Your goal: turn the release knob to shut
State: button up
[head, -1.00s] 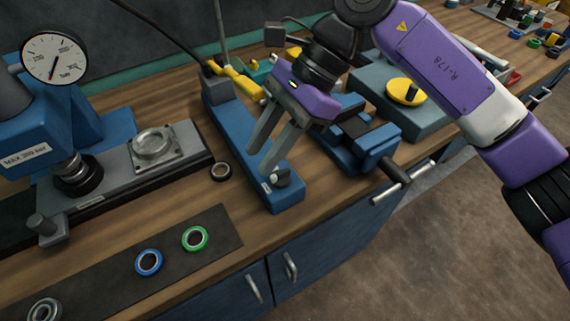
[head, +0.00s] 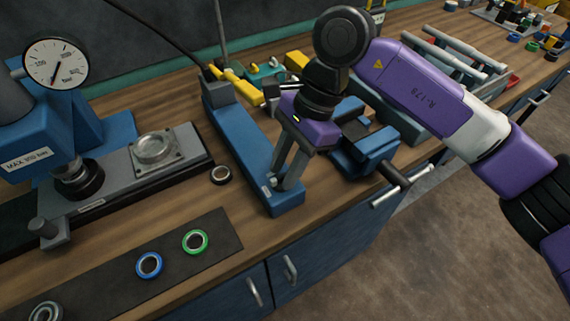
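The release knob (head: 283,184) is a small grey knob on the near end of the long blue hand pump (head: 243,146). It is mostly hidden by the fingers of my gripper (head: 282,185). My gripper points down at that end of the pump, its fingertips at the knob. A gap shows between the fingers higher up. I cannot tell whether the tips press on the knob or only stand beside it.
The blue press with its dial gauge (head: 56,63) stands at left. A dark ring (head: 220,173) lies beside the pump. Blue (head: 149,264) and green (head: 195,242) rings lie on a dark mat. A blue vise (head: 365,150) is close to the right of my gripper.

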jog(key=shift+c, duration=0.4)
grip_shut()
